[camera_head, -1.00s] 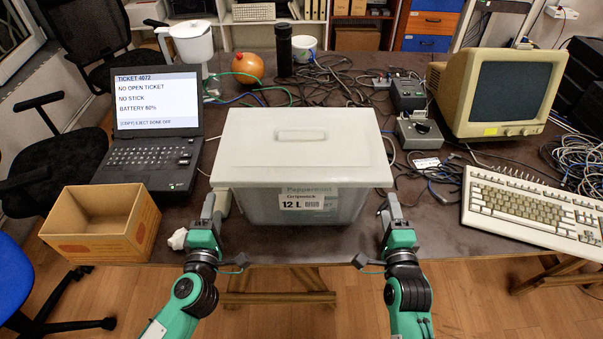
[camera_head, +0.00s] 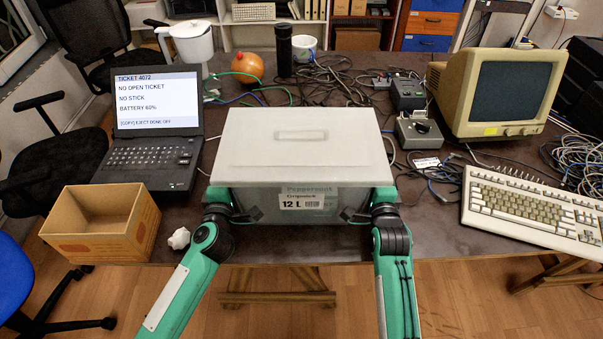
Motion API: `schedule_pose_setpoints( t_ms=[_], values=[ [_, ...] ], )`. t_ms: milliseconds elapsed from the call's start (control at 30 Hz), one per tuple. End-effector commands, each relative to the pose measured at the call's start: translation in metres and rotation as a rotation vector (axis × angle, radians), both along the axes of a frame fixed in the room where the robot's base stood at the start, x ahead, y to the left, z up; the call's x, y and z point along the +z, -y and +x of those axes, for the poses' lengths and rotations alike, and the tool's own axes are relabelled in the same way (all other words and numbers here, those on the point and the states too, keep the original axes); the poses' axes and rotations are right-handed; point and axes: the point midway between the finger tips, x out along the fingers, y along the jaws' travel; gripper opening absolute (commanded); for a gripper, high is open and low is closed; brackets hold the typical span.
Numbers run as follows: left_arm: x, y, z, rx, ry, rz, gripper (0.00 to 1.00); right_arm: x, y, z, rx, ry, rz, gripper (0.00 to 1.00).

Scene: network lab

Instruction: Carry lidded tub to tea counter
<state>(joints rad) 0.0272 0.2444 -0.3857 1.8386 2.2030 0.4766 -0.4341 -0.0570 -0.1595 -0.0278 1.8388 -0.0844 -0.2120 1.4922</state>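The lidded tub (camera_head: 303,144) is a translucent grey box with a pale lid and a "12 L" label on its front. It stands level on the dark table, in the middle of the head view. My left gripper (camera_head: 217,197) is at the tub's front left, up against its left side below the lid's overhang. My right gripper (camera_head: 383,197) is at the matching spot on the front right. The fingers of both are hidden by the lid and tub, so I cannot tell whether they are shut on it. I cannot make out a tea counter.
An open laptop (camera_head: 150,158) and an empty cardboard box (camera_head: 100,240) are on the left, with a small white knobbly item (camera_head: 179,238) beside the box. A beige monitor (camera_head: 495,95), keyboard (camera_head: 532,210) and cables crowd the right. A white jug (camera_head: 191,45) stands behind.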

Motion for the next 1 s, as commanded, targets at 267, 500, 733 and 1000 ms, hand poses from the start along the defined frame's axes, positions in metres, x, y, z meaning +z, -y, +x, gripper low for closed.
schedule_pose_setpoints(
  t_ms=[267,500,733,1000],
  values=[
    [0.000,0.000,0.000,0.000,0.000,0.000,0.55,0.000,0.000,0.000,0.000,0.000,0.000,0.55],
    [0.000,0.006,0.000,0.000,-0.001,0.000,0.55,-0.001,-0.006,0.000,0.000,-0.001,0.002,0.55],
    [0.000,0.012,0.000,-0.005,0.000,0.001,0.55,-0.001,-0.012,0.000,0.003,-0.001,-0.001,0.55],
    [0.003,0.015,-0.001,-0.011,0.005,0.001,0.55,0.002,-0.014,0.000,0.006,0.001,-0.002,0.55]
  ],
)
